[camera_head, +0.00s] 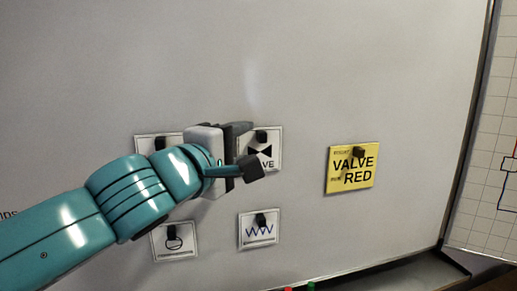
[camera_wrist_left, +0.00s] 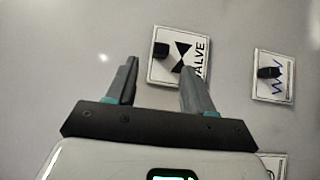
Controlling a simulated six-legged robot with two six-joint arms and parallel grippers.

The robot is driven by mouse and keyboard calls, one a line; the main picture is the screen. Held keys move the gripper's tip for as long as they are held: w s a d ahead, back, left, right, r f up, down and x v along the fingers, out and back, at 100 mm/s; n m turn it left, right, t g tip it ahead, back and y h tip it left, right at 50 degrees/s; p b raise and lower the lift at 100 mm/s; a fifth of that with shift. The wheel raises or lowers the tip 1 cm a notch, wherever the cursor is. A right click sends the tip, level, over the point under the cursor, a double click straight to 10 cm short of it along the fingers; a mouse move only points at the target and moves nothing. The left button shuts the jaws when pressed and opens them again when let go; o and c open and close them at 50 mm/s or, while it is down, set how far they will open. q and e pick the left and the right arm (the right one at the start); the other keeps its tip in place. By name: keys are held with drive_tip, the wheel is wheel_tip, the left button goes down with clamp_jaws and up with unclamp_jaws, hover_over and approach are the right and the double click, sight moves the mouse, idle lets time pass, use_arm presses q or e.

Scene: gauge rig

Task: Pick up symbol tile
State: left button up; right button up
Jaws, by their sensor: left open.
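My left gripper (camera_head: 245,150) is open and empty at the whiteboard, in front of the white valve tile (camera_head: 268,160). The valve tile has a black bow-tie symbol, the letters "VE" showing, and a dark knob; part of it is hidden by my gripper. In the left wrist view the valve tile (camera_wrist_left: 183,72) reads "VALVE" and lies beyond the fingertips, its knob between their lines; I cannot tell whether they touch it. A zigzag tile (camera_head: 258,238) hangs below, also in the left wrist view (camera_wrist_left: 270,90). My right gripper is not in view.
A tile (camera_head: 146,143) behind my arm is mostly hidden. Another tile (camera_head: 175,246) with a rounded symbol is at lower left. A yellow "VALVE RED" card (camera_head: 345,185) hangs to the right on the whiteboard (camera_head: 400,80). A dark ledge (camera_head: 420,272) runs below.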

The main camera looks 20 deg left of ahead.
sight(259, 137)
use_arm(q)
drive_tip(key=w, duration=0.1)
drive_tip(key=w+d, duration=0.1)
drive_tip(key=w, duration=0.1)
drive_tip(key=shift+w+d, duration=0.15)
drive_tip(key=shift+d, duration=0.1)
drive_tip(key=shift+w, duration=0.4)
drive_tip(key=shift+s+a, duration=0.15)
drive_tip(key=shift+a, duration=0.2)
drive_tip(key=shift+d, duration=0.3)
clamp_jaws()
drive_tip(key=shift+a, duration=0.1)
drive_tip(key=shift+r, duration=0.1)
